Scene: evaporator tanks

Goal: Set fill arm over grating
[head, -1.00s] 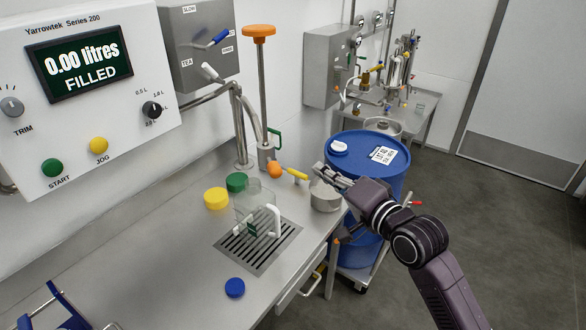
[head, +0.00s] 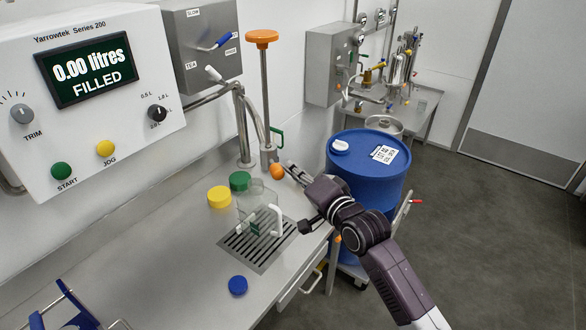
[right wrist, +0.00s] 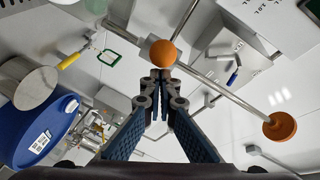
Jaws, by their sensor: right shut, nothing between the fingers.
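The grating (head: 238,248) is set in the bench top. A clear jug (head: 248,208) with a white handle stands over it. A bent steel pipe (head: 240,120) comes from the wall behind the bench; I cannot tell for certain that it is the fill arm. An orange ball (head: 277,171) sits low by the foot of a steel rod topped by an orange knob (head: 262,38). My right gripper (head: 289,165) is shut and empty, its tips close to the ball's right. In the right wrist view the ball (right wrist: 163,53) appears just beyond the fingertips (right wrist: 160,76). My left gripper is not in view.
A metal pot (right wrist: 30,85) with a yellow handle shows in the right wrist view. The front bench top is mostly clear.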

